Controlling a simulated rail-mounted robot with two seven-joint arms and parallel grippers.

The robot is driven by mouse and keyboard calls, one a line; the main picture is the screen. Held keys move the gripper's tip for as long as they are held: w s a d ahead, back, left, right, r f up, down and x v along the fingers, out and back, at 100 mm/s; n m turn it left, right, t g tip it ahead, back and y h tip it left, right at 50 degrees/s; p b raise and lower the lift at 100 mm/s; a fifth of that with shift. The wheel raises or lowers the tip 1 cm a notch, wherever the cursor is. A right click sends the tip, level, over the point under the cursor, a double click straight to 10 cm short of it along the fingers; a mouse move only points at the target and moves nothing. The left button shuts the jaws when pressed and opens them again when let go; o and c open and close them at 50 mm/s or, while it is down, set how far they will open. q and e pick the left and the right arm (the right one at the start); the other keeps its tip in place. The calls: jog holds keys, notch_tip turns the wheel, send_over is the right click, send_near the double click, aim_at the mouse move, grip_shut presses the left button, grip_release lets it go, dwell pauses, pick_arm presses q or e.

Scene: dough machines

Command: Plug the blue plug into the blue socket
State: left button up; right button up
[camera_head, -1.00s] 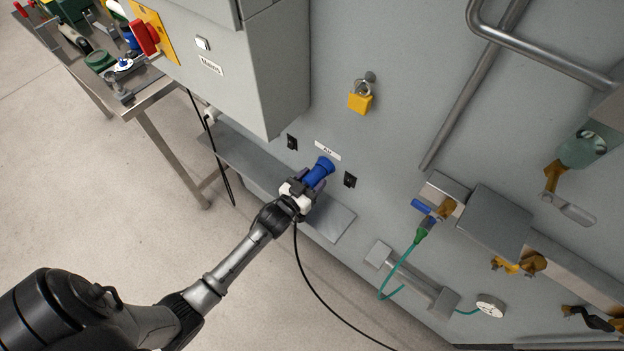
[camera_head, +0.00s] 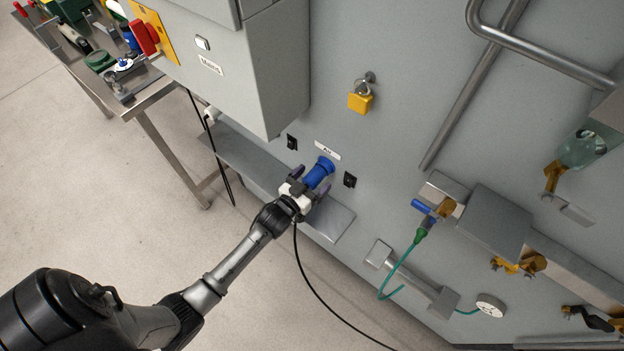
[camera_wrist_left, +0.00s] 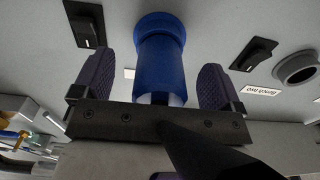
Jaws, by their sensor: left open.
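The blue plug (camera_head: 318,174) points at the grey machine wall under a small white label, its wide blue front end at the wall. In the left wrist view the blue body (camera_wrist_left: 162,72) runs straight away from me to the wall. I cannot tell plug from blue socket there; the socket face is hidden. My left gripper (camera_head: 311,183) is open around the plug, one dark finger on each side with a visible gap. A black cable hangs from behind the gripper.
Black switches (camera_head: 350,180) sit on the wall on both sides of the plug. A grey ledge (camera_head: 330,221) runs below it. A yellow padlock (camera_head: 360,98) hangs above. The grey control box (camera_head: 255,75) juts out at upper left. A green hose (camera_head: 398,268) is at right.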

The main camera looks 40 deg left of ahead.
pick_arm(q)
jog(key=shift+s, duration=0.2)
jog(key=shift+s+p, duration=0.4)
jog(key=shift+s, duration=0.1)
jog(key=shift+s, duration=0.25)
jog(key=shift+s+p, duration=0.25)
jog(key=shift+p, duration=0.05)
jog(key=shift+s, duration=0.1)
jog(key=shift+s, duration=0.35)
jog(key=shift+s+p, duration=0.35)
jog(key=shift+p, duration=0.1)
jog(key=shift+s, duration=0.1)
jog(key=shift+s, duration=0.2)
